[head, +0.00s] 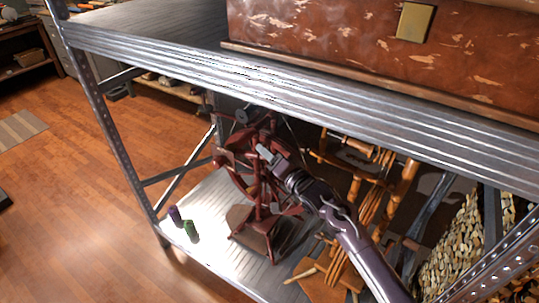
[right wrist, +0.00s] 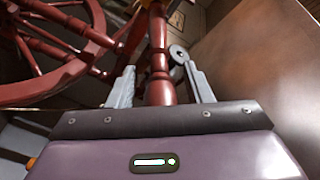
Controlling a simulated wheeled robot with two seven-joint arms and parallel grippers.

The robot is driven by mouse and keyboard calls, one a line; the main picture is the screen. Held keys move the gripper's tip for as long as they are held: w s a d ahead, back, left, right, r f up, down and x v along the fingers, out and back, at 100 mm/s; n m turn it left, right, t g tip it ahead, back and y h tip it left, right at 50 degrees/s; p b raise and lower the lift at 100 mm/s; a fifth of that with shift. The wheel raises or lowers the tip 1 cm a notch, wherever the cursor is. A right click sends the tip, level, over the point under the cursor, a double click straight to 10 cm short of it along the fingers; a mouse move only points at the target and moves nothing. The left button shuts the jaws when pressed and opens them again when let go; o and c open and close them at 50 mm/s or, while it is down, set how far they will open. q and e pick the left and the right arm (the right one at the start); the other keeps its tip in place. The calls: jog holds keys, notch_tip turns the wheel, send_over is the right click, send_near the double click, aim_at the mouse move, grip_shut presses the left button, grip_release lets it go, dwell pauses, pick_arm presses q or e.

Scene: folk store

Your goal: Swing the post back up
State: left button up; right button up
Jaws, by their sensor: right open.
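A dark red spinning wheel (head: 262,222) stands on the lower metal shelf, with its spoked wheel (head: 232,170) on the left side. In the right wrist view a turned red post (right wrist: 158,60) stands between the two fingers of my right gripper (right wrist: 160,88). The fingers are apart, one on each side of the post, with gaps showing. The spoked wheel also shows at the left of that view (right wrist: 50,50). In the head view my right gripper (head: 265,153) reaches in from the lower right at the upper part of the spinning wheel. My left gripper is not seen.
The upper shelf (head: 300,85) with a worn red chest (head: 340,35) lies just above my arm. A purple spool (head: 175,215) and a green spool (head: 190,231) stand at the shelf's left. A lighter wooden frame (head: 365,205) stands close on the right. A metal upright (head: 105,125) bounds the left.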

aim_at(255, 152)
grip_shut()
jog(key=shift+r+p, duration=0.35)
jog(key=shift+p, duration=0.25)
jog(key=r+g+h+p, duration=0.1)
jog(key=r+p, duration=0.1)
jog(key=p, duration=0.2)
jog(key=w+a+r+n+g+h+p, duration=0.1)
jog(key=p, duration=0.3)
jog(key=a+r+g+p, duration=0.1)
jog(key=r+p, duration=0.1)
jog(key=p, duration=0.1)
jog(key=shift+w+a+r+n+g+h+p, duration=0.25)
jog(key=shift+w+r+n+g+h+p, duration=0.05)
jog(key=shift+w+h+p, duration=0.1)
jog(key=shift+w+a+r+g+h+p, duration=0.45)
jog(key=shift+a+g+h+p, duration=0.25)
jog(key=shift+p, duration=0.5)
jog(key=shift+n, duration=0.3)
grip_release()
jog(key=shift+w, duration=0.1)
